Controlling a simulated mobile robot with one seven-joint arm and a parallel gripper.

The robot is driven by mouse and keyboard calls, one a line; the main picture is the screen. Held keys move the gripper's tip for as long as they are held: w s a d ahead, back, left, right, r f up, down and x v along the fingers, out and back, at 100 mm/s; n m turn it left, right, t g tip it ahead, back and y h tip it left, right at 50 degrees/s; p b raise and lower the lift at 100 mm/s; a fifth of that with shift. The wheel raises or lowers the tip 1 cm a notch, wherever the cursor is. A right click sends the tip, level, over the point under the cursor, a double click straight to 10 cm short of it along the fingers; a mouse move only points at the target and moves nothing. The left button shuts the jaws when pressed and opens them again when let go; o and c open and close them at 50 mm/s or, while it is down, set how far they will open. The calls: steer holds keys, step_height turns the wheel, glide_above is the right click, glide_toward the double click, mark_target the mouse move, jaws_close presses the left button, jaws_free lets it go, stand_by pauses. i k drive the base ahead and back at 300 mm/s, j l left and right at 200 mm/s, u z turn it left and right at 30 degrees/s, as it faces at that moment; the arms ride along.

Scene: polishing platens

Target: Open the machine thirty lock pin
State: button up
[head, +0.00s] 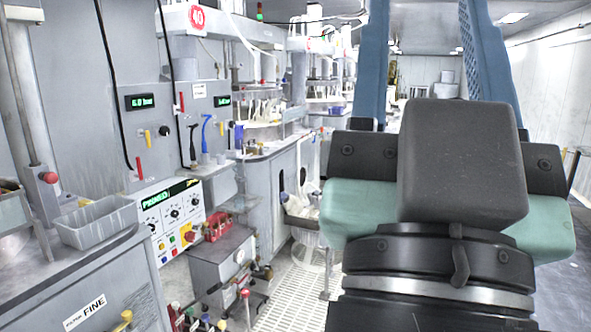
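My gripper (430,40) fills the right of the head view, seen from behind. Its two blue fingers point up, wide apart, and run out of the top edge, so the tips are hidden. Nothing shows between the fingers. A machine (225,32) with a round red number sign (197,17) stands at the upper left; I cannot read the number surely. A second red sign (302,28) marks a machine farther back. I cannot make out which part is the lock pin. Small red and yellow handles, such as a red knob (48,177), show on the machines, apart from my gripper.
A grey bin (95,222) sits on a counter at the left, above a label reading FINE (85,312). A control box (172,212) with a green display stands behind it. Several colored knobs (205,322) are low at front. A white floor grating (292,296) is partly clear.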

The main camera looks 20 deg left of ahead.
mark_target(49, 179)
steer(key=i+j+u, duration=0.1)
steer(key=i+u, duration=0.3)
steer(key=i, duration=0.15)
steer(key=i+u, duration=0.4)
steer(key=i, duration=0.15)
steer(key=i+l+u, duration=0.4)
steer(key=i, duration=0.15)
steer(key=i+j+u, duration=0.2)
steer(key=i+j, duration=0.45)
steer(key=i+j+u, duration=0.25)
steer(key=i+j, duration=0.3)
steer(key=i, duration=0.25)
